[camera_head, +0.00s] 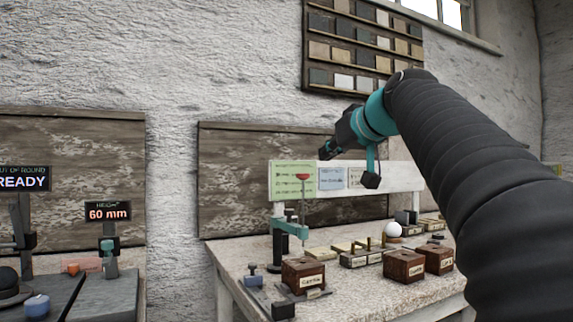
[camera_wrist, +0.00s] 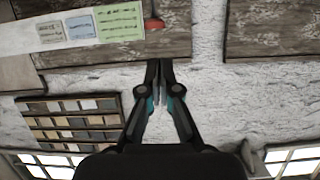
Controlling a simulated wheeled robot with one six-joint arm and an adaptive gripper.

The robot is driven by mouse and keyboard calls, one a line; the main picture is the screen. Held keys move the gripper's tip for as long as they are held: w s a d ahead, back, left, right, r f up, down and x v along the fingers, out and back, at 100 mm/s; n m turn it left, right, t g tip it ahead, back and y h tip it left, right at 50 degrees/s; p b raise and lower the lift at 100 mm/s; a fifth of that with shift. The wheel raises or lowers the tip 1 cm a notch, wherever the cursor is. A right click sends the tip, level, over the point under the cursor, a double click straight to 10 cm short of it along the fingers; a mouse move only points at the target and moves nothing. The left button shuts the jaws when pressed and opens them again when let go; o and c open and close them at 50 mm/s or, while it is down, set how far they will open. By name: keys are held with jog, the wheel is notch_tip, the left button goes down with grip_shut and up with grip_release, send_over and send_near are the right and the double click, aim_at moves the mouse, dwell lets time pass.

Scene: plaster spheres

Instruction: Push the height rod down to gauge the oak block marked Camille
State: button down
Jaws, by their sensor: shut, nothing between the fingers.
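An oak block (camera_head: 303,276) with a pale label stands at the front left of the stone-topped table, under the height gauge. Its label is small and blurred; it seems to read Camille. The gauge has a teal arm (camera_head: 290,229) on a dark post, with a thin upright height rod topped by a red knob (camera_head: 303,177). The rod stands raised; its lower tip is hard to make out. The red knob also shows at the top of the wrist view (camera_wrist: 153,22). My gripper (camera_head: 325,151) is shut and empty, above and apart from the knob; its fingertips (camera_wrist: 159,63) meet.
Two more labelled oak blocks (camera_head: 404,265) (camera_head: 438,259) stand to the right. A white sphere (camera_head: 393,230) and small trays sit behind them. A sign board (camera_head: 345,180) stands behind the gauge. A left bench carries a display (camera_head: 108,212) reading 60 mm.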

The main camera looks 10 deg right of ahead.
jog(key=r, duration=0.2)
jog(key=w+r, duration=0.1)
jog(key=shift+d+r+n+t, duration=0.3)
jog(key=shift+r, duration=0.05)
jog(key=w+a+f, duration=0.3)
jog(key=w+f, duration=0.3)
jog(key=w, duration=0.3)
jog(key=shift+w+f, duration=0.15)
jog(key=shift+f, duration=0.1)
